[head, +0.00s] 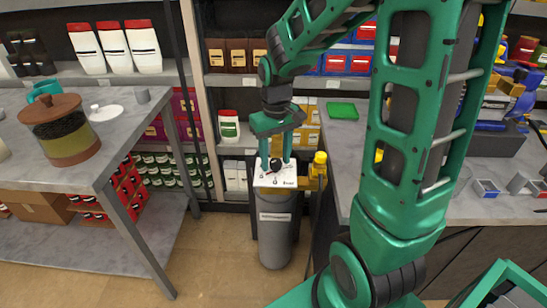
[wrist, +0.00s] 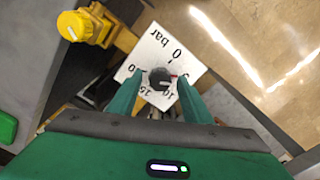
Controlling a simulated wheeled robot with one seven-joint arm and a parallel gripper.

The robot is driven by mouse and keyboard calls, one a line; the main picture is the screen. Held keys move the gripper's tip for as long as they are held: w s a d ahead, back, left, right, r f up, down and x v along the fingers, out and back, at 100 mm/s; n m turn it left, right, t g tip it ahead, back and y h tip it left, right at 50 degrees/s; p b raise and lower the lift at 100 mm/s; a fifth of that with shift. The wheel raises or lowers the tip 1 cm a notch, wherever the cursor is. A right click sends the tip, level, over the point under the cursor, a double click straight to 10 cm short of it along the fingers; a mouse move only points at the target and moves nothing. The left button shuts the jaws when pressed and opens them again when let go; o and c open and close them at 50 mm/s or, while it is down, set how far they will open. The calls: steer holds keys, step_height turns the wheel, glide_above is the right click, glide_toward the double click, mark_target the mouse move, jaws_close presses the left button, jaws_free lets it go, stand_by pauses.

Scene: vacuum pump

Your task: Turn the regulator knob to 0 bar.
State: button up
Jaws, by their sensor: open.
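The dark round regulator knob (head: 276,164) sits at the centre of a white square dial plate (head: 262,181) on top of the pump. The wrist view shows the knob (wrist: 160,79) and the dial plate (wrist: 154,45), with "0 bar" printed towards the top and other numbers around it. My gripper (head: 276,156) points down over the dial. In the wrist view my gripper (wrist: 159,77) is open, with one finger on each side of the knob and gaps visible. I cannot tell where the knob's pointer stands.
The pump's grey cylinder (head: 276,240) stands on the floor between two counters. A yellow valve (head: 320,160) sticks out beside the dial. The left table (head: 130,125) holds a jar (head: 62,130); the right counter (head: 400,170) is close to the pump. Stocked shelves stand behind.

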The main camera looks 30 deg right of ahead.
steer(key=shift+c, duration=0.7)
steer(key=c, duration=0.9)
steer(key=shift+c, duration=0.2)
steer(key=shift+n, duration=0.4)
steer(key=n, duration=0.5)
steer(key=shift+n, duration=0.3)
steer(key=n, duration=0.5)
steer(key=shift+w, duration=0.1)
steer(key=shift+n, duration=0.4)
steer(key=o, duration=1.1)
